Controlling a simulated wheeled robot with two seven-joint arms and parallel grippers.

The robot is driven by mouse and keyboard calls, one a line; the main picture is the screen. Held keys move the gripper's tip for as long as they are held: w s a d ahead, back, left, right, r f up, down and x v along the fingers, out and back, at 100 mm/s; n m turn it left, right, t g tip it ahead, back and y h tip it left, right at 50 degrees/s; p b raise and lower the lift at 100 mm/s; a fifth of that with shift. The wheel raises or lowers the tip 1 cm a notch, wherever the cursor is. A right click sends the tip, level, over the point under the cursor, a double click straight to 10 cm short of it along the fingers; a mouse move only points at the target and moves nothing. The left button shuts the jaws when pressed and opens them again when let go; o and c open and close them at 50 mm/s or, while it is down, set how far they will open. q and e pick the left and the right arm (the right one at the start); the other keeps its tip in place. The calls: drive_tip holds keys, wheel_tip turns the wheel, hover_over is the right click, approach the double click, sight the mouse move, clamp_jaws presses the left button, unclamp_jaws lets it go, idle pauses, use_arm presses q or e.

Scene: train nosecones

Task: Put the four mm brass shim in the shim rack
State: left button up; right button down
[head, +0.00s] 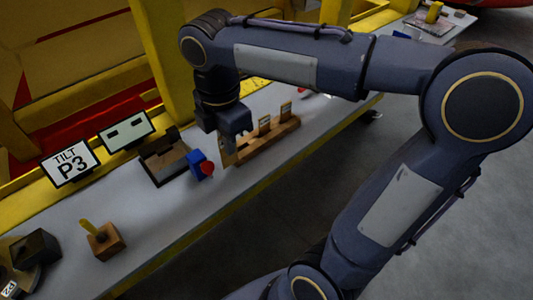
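My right gripper (236,135) points down at the near left end of the wooden shim rack (270,138) in the head view. A thin tan-gold plate, apparently the brass shim (228,152), stands upright at its fingertips, and the gripper looks shut on it. The shim overlaps the rack's left end in the picture. I cannot tell whether it touches the rack or sits in a slot. Two upright labelled pieces (264,124) stand along the rack further right. The size marking on the shim is not readable. My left gripper is not in view.
A blue block with a red knob (202,167) stands close left of the rack. The bench front is clear.

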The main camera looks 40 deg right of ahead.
drive_tip(key=w+d+f, duration=0.2)
drive_tip(key=w, duration=0.1)
drive_tip(key=w+d+f+p, duration=0.1)
drive_tip(key=w+d+f, duration=0.2)
drive_tip(key=w+d+f+p, duration=0.1)
drive_tip(key=w+d+f, duration=0.2)
drive_tip(key=shift+w+f, duration=0.15)
drive_tip(key=shift+w, duration=0.1)
drive_tip(key=f, duration=0.3)
drive_tip(key=w+d+f, duration=0.1)
drive_tip(key=shift+w+f, duration=0.1)
drive_tip(key=shift+f, duration=0.25)
drive_tip(key=shift+f, duration=0.15)
drive_tip(key=c, duration=1.6)
unclamp_jaws()
drive_tip(key=shift+c, duration=0.2)
